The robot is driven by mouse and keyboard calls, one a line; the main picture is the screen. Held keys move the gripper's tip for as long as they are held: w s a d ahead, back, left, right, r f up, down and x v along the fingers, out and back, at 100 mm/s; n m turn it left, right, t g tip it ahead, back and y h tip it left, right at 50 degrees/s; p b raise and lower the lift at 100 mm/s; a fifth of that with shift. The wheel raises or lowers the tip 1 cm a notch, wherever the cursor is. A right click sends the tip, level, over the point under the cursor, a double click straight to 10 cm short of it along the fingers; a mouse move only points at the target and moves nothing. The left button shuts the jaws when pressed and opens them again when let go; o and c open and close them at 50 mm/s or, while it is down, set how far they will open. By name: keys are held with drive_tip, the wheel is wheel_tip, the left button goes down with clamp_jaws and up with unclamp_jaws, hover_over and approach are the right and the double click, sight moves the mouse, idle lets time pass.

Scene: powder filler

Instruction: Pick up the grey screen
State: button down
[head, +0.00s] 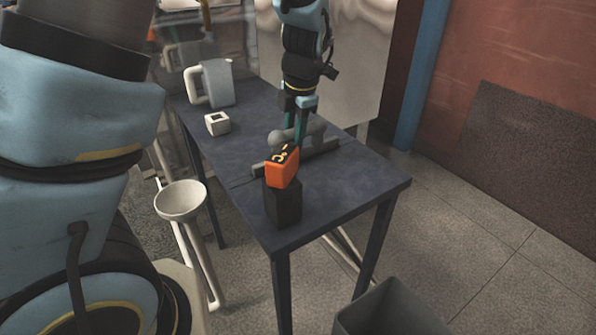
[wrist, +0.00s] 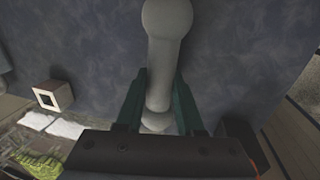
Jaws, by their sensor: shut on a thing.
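The grey screen (wrist: 169,48) is a smooth grey bar with a rounded knob at its far end and a rounder part near my palm. My gripper (wrist: 158,98) has its two green fingers on either side of the bar's narrow middle and is shut on it. In the head view my gripper (head: 300,132) points down at the table, with the grey screen (head: 278,139) showing beside and behind the fingers. The fingers hide part of it. I cannot tell whether it still touches the table or the dark bar (head: 318,149) beside it.
The dark table (head: 340,195) holds an orange device (head: 283,169) on a black block (head: 284,204) close in front, a white square block (head: 217,124) and a grey jug (head: 217,82). A white funnel (head: 181,203) stands left, and a grey bin (head: 385,312) below right. The table's right side is clear.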

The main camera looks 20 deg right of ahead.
drive_tip(key=shift+r, duration=0.1)
wheel_tip(320, 180, up, 51)
drive_tip(key=p, duration=1.3)
idle(1.6)
